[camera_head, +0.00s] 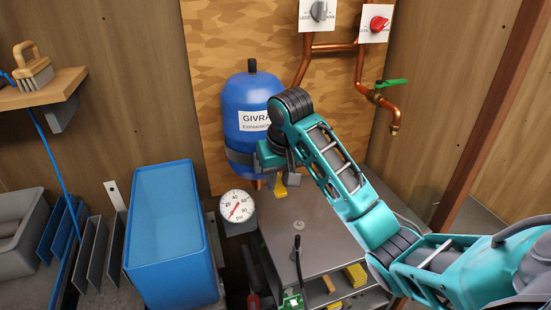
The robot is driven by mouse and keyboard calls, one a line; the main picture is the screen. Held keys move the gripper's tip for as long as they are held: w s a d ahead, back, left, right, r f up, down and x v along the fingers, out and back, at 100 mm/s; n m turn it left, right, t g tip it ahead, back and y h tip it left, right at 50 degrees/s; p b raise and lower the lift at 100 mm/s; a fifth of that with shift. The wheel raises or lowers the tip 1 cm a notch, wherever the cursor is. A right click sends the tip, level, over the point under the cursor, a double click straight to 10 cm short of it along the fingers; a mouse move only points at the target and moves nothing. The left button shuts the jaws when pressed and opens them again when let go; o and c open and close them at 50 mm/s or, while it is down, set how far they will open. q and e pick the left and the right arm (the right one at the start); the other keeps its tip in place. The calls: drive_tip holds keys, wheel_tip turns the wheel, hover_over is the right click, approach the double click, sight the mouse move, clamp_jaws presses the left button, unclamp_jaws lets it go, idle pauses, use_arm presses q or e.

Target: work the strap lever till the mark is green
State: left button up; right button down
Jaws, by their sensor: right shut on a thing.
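The blue expansion tank (245,95) stands against the patterned board with a dark strap (238,158) around its lower part. My right gripper (285,172) is at the right side of the tank, at the height of the strap. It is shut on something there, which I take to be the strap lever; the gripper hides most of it. A small yellow piece (281,189) shows just below the gripper. I cannot make out the mark or its colour. My left gripper is not in view.
A round gauge (237,206) sits left of a grey metal cabinet top (312,228). A thin black-knobbed rod (297,255) stands at its front. A blue bin (168,235) is at left. Copper pipes with a green-handled tap (391,83) are behind my right arm.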

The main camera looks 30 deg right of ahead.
sight(280, 188)
drive_tip(key=shift+f+t+h+b, duration=0.3)
drive_tip(key=shift+f+t+b, duration=0.5)
drive_tip(key=shift+f+b, duration=0.05)
drive_tip(key=shift+f+t+b, duration=0.4)
drive_tip(key=shift+t+b, duration=0.3)
drive_tip(key=shift+t, duration=0.1)
drive_tip(key=shift+w+d+f+t+h+b, duration=0.15)
drive_tip(key=shift+f+t+h+b, duration=0.15)
drive_tip(key=shift+f+t+b, duration=0.5)
drive_tip(key=t+b, duration=0.1)
drive_tip(key=b, duration=0.1)
drive_tip(key=t+b, duration=0.1)
drive_tip(key=shift+w+f+h+b, duration=0.3)
drive_tip(key=shift+f+b, duration=0.05)
